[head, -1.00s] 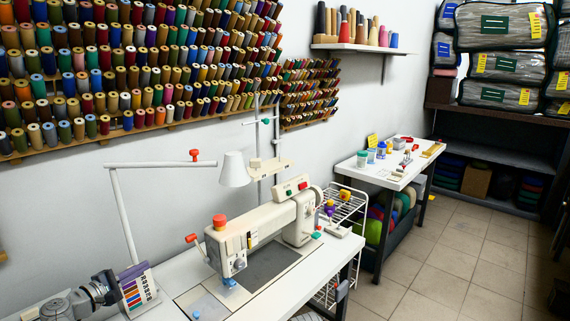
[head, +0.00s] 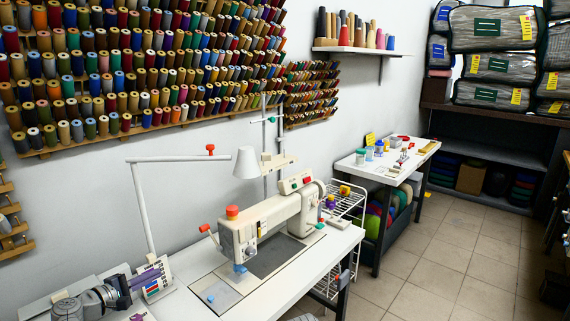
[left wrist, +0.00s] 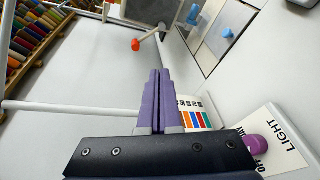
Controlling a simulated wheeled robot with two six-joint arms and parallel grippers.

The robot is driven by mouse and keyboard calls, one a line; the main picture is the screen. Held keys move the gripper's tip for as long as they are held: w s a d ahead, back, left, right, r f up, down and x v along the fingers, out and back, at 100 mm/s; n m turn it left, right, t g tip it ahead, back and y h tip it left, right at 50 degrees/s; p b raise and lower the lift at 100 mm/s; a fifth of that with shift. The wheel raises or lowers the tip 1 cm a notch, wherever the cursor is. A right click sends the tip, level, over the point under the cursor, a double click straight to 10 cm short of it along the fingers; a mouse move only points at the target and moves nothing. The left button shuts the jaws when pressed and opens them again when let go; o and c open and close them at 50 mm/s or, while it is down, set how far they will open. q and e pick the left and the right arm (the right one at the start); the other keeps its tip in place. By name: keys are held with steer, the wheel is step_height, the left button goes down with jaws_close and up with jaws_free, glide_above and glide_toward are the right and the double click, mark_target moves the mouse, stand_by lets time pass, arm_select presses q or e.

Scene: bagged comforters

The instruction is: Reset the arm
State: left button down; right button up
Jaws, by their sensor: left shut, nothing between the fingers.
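My left gripper (head: 148,277) is low at the left in the head view, over the white sewing table (head: 300,270). Its two purple fingers are pressed together and hold nothing. In the left wrist view the shut fingers (left wrist: 158,98) point away past a card with coloured stripes (left wrist: 195,117). The same striped card (head: 157,286) shows beside the fingertips in the head view; I cannot tell whether they touch. My right gripper is not in view. Bagged comforters (head: 488,29) are stacked on a dark shelf at the far right.
A cream sewing machine (head: 270,220) stands right of my left gripper, with a white lamp arm (head: 140,205) behind. A second white table (head: 385,170) stands farther back. Thread racks (head: 150,70) cover the wall. The tiled floor (head: 440,265) at the right is open.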

arm_select(q)
steer(key=s+d+f+m+g+p, duration=0.3)
steer(key=s+d+m+g, duration=0.15)
steer(key=d, duration=0.75)
steer(key=s+d+f+m+g+p, duration=0.25)
steer(key=d+m+g, duration=0.3)
steer(key=d, duration=0.65)
steer(key=s+d+m+g+y+p, duration=0.1)
steer(key=s+d+m+y+p, duration=0.1)
steer(key=s, duration=0.5)
steer(key=s+d+f+m+g+y+p, duration=0.1)
steer(key=s+d+m+g+y+p, duration=0.1)
steer(key=s+d+m+y, duration=0.2)
steer(key=shift+s+d+m+g+y+p, duration=0.35)
steer(key=shift+s+m+y, duration=1.1)
steer(key=shift+m, duration=0.85)
